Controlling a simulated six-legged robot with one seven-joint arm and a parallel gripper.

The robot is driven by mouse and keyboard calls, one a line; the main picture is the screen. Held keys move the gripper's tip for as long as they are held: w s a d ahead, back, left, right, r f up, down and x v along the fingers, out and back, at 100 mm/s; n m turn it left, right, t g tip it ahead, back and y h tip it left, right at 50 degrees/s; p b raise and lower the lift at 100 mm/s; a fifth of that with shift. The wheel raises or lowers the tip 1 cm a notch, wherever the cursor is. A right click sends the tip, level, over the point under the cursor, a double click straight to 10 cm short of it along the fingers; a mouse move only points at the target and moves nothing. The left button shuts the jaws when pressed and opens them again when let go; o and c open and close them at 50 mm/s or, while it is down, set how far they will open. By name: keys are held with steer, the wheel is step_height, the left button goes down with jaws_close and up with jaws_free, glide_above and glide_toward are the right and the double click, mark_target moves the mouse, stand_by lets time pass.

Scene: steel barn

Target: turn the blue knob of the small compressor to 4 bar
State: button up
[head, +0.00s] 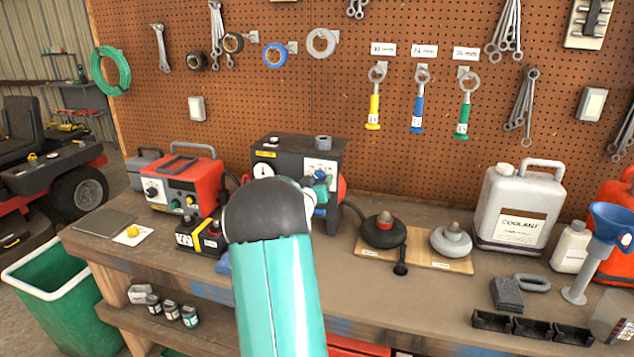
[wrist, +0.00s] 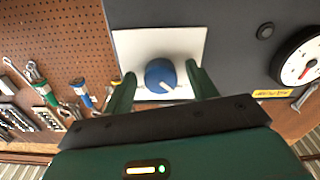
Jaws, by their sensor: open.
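The small compressor (head: 288,147) is a dark grey box on the bench, with a red part behind my arm. Its blue knob (wrist: 161,74) sits on a white plate (wrist: 190,42) and has a pale pointer mark toward the lower right of the wrist view. The plate's scale is not readable. My gripper (wrist: 161,70) is open, with one green finger on each side of the knob and a gap to each. I cannot tell how deep the fingers reach. In the head view my gripper (head: 320,183) covers the knob's area. A round gauge (wrist: 304,62) with a red needle also shows in the head view (head: 263,170).
A red power unit (head: 185,180) and a yellow-black device (head: 203,238) stand left of the compressor. A wooden board (head: 415,255) with two round weights-like pieces lies to the right, near a coolant can (head: 520,210). The pegboard (head: 420,150) rises behind.

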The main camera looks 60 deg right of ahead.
steer(key=c, duration=1)
steer(key=shift+m, duration=0.4)
steer(key=m, duration=0.3)
steer(key=shift+w+m, duration=0.1)
steer(key=shift+m, duration=2.4)
steer(key=o, duration=1)
